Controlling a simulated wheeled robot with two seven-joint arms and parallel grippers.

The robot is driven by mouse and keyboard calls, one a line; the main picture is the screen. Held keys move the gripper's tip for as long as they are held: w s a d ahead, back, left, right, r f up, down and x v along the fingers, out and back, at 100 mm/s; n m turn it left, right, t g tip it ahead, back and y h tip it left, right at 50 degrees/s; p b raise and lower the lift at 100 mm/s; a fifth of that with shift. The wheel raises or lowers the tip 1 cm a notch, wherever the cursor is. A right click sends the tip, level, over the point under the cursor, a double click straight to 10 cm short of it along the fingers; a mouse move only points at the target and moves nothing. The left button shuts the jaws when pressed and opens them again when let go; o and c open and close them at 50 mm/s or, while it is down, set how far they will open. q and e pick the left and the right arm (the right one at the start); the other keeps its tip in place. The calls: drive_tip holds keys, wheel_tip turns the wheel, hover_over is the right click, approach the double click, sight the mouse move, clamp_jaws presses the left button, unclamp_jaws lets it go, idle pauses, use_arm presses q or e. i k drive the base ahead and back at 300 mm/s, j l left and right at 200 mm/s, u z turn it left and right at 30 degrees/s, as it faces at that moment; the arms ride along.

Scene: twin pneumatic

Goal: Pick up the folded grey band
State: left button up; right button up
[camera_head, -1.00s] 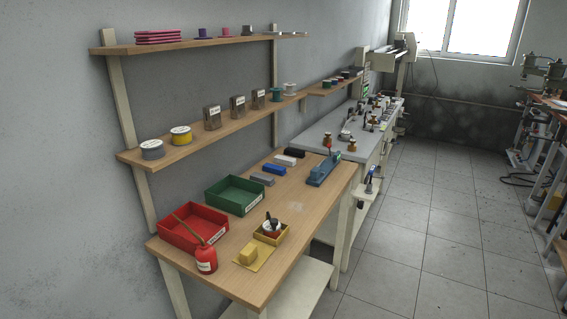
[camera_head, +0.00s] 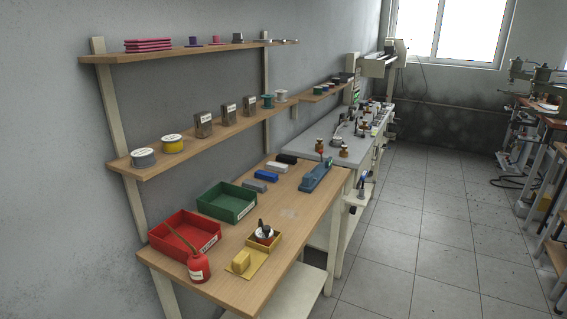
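A small grey folded piece (camera_head: 254,186), which looks like the folded grey band, lies on the wooden workbench (camera_head: 283,235). It is the nearest of a row of similar folded pieces, just behind the green tray. A blue piece (camera_head: 266,176), a white piece (camera_head: 277,167) and a black piece (camera_head: 287,158) lie beyond it. Neither of my grippers is in view.
A blue tool (camera_head: 316,176) stands right of the row. A shelf (camera_head: 188,145) overhangs the back.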

sight(260, 187)
drive_tip(key=i+l, duration=0.15)
drive_tip(key=l, duration=0.15)
drive_tip(key=i+l+u, duration=0.15)
drive_tip(key=l, duration=0.15)
drive_tip(key=i+l, duration=0.15)
drive_tip(key=l, duration=0.15)
drive_tip(key=i+l+u, duration=0.15)
drive_tip(key=l, duration=0.15)
